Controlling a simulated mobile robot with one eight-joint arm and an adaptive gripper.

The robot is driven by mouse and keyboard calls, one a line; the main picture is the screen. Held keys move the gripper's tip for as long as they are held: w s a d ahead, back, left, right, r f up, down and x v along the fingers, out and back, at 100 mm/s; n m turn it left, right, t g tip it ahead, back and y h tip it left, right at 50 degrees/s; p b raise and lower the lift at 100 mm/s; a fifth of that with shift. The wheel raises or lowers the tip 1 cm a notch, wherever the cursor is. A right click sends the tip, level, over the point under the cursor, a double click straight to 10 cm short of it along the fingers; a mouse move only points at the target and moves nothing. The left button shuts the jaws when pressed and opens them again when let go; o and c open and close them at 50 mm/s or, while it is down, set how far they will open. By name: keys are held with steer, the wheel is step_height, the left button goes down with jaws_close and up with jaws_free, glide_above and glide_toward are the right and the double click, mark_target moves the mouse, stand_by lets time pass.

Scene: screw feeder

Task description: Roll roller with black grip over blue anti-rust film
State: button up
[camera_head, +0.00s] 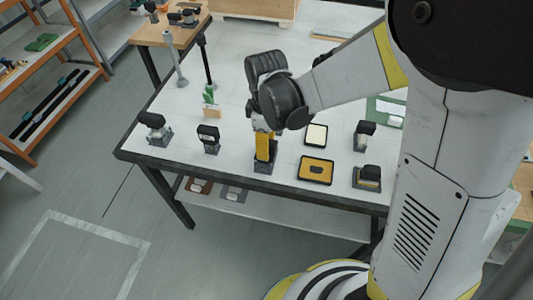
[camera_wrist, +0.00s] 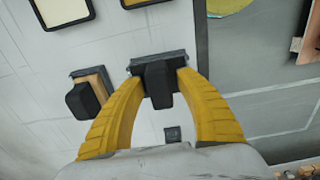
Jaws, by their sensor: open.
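My gripper (camera_head: 264,158) points down at the table near its front edge, its yellow fingers apart. In the wrist view my gripper (camera_wrist: 157,66) has a finger on each side of a black grip (camera_wrist: 158,84) standing on a dark holder (camera_wrist: 172,58). I cannot tell whether the fingers touch it. In the head view the dark holder (camera_head: 264,168) shows below the fingers, and the grip is mostly hidden. Several black-gripped tools look alike, and I cannot tell if this one is the roller. I can make out no blue film in either view.
Black-gripped tools (camera_head: 208,138) (camera_head: 155,128) stand left of my gripper, and others (camera_head: 363,133) (camera_head: 368,176) to the right. A yellow tray (camera_head: 315,182) and a cream tray (camera_head: 316,145) lie nearby. A wooden tool with black grip (camera_wrist: 85,98) is close by.

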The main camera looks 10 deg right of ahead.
steer(key=shift+r, duration=0.1)
jaws_close()
steer(key=shift+r, duration=0.15)
steer(key=shift+r+p, duration=2.9)
steer(key=shift+r, duration=0.75)
